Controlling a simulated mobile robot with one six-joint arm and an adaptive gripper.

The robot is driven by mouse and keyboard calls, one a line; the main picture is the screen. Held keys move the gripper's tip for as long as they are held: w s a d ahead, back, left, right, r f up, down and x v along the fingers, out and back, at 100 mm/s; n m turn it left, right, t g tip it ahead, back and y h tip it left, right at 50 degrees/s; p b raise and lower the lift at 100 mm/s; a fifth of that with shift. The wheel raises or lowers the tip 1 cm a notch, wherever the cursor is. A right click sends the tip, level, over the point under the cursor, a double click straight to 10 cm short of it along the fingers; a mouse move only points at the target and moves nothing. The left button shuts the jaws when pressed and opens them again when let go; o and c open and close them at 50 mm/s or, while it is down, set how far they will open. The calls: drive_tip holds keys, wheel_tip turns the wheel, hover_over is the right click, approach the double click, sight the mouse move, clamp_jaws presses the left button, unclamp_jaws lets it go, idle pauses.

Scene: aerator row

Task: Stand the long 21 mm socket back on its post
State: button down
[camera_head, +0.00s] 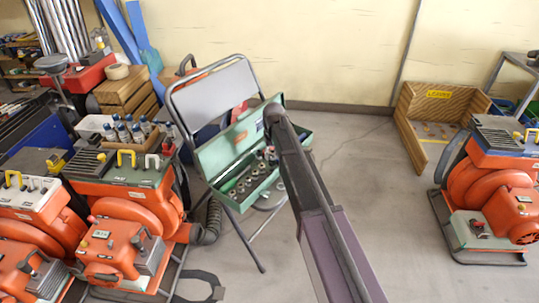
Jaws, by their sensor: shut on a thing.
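An open green toolbox (212,157) rests on the seat of a grey folding chair. Several metal sockets (240,187) stand in a row in its tray. My arm comes up from the lower right, and its far end hangs over the toolbox. My gripper (268,153) shows only as a small dark shape below the arm's end, over the right part of the toolbox. It is shut on what seems to be the long 21 mm socket, which is too small and too covered to make out. I cannot tell which post is empty.
The folding chair (214,88) has its backrest behind the toolbox. Orange machines (128,215) crowd the left, with a black hose near the chair. Another orange machine (497,195) stands at the right. A wooden bin (438,104) is by the wall. The floor between is clear.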

drive_tip(key=shift+f+b, duration=1.15)
drive_tip(key=shift+f, duration=0.15)
drive_tip(key=shift+f+b, duration=0.3)
drive_tip(key=shift+c, duration=1.3)
unclamp_jaws()
drive_tip(key=shift+r, duration=0.1)
wheel_tip(320, 180, up, 7)
drive_tip(key=p, duration=0.7)
